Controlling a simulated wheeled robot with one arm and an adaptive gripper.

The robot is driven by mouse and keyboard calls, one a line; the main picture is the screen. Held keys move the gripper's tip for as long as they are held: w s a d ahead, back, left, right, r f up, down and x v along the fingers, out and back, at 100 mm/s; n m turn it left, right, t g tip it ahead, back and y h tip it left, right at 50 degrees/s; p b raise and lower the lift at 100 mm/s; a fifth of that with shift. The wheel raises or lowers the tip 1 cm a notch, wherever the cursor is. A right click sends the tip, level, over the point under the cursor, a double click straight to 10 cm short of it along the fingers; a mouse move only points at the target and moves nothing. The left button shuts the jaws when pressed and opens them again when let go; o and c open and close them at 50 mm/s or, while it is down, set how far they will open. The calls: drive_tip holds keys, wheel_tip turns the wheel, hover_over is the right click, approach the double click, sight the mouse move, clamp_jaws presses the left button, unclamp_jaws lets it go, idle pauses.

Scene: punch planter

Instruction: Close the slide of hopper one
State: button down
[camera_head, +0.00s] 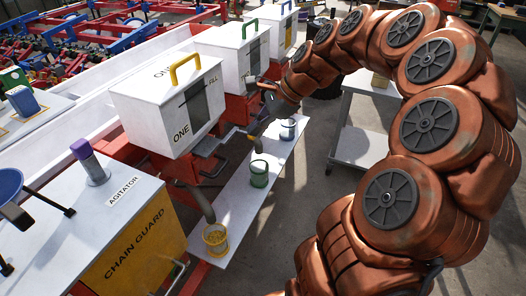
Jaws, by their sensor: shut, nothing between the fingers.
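Hopper one (140,108) is a white box with a yellow top handle, a dark window and the labels "ONE" and "FILL". My copper-coloured arm arches in from the right. The inner part of the slide is hidden under the hopper.
A yellow bucket (215,240), a green bucket (259,174) and a blue-grey bucket (288,129) stand on a white plank (240,207). More white hoppers (222,45) stand behind. A yellow chain guard (137,245) is at the lower left, and a cart (360,148) at right.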

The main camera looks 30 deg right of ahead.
drive_tip(key=w+d+f+m+t+b, duration=0.1)
drive_tip(key=d+f+m+t+b, duration=0.2)
drive_tip(key=d, duration=0.4)
drive_tip(key=d+f+m+b, duration=0.1)
drive_tip(key=d+f+m, duration=0.35)
drive_tip(key=d, duration=0.35)
drive_tip(key=w+a+f+b, duration=0.2)
drive_tip(key=w+a+f, duration=0.3)
drive_tip(key=w, duration=0.4)
drive_tip(key=shift+w+a+f+m+h, duration=0.4)
drive_tip(key=shift+f+m, duration=0.05)
drive_tip(key=shift+f, duration=0.15)
